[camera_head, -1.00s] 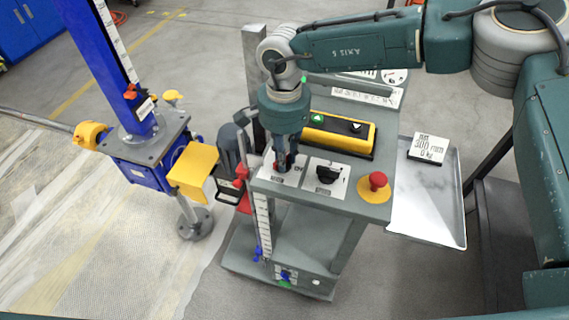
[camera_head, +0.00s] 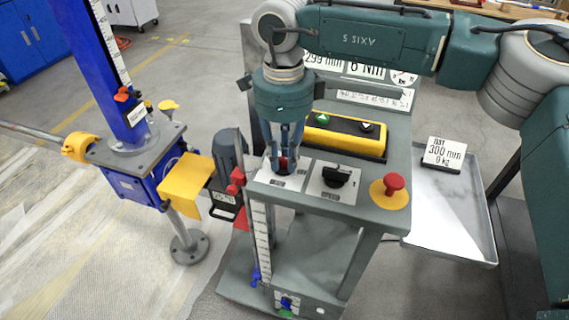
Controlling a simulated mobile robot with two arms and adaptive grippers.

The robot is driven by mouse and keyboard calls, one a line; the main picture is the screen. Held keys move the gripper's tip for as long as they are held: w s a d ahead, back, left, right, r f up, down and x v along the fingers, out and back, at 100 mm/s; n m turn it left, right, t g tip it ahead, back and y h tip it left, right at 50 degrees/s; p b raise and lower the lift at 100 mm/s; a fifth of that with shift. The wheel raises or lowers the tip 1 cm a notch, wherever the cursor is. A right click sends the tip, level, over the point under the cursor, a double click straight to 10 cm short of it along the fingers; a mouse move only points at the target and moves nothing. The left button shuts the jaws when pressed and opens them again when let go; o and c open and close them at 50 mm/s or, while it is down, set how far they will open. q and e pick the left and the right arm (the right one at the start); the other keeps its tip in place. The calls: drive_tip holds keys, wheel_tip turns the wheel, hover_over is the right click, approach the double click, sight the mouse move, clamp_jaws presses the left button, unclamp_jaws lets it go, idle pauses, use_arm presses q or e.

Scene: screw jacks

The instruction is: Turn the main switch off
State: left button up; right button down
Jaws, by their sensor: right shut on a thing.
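The main switch is a red knob (camera_head: 283,163) on a white plate (camera_head: 265,178) at the left front of the grey console top. My right gripper (camera_head: 283,168) points down over this plate, its fingers shut on the red knob from both sides. The fingers cover most of the knob, so I cannot tell which way it is turned. My left gripper is not in view.
A black rotary knob (camera_head: 337,176) sits just right of the gripper, with a red mushroom button (camera_head: 393,184) beyond it. A yellow box (camera_head: 345,136) with green and white buttons lies behind. A blue screw jack (camera_head: 135,165) stands left; a metal tray (camera_head: 450,225) is right.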

sight(283, 160)
drive_tip(key=shift+a+m+b, duration=0.1)
drive_tip(key=shift+m+b, duration=0.55)
drive_tip(key=shift+m, duration=0.45)
drive_tip(key=shift+w+r, duration=0.1)
drive_tip(key=shift+r, duration=0.05)
drive_tip(key=c, duration=1.6)
unclamp_jaws()
wheel_tip(283, 160, up, 12)
drive_tip(key=shift+f, duration=0.1)
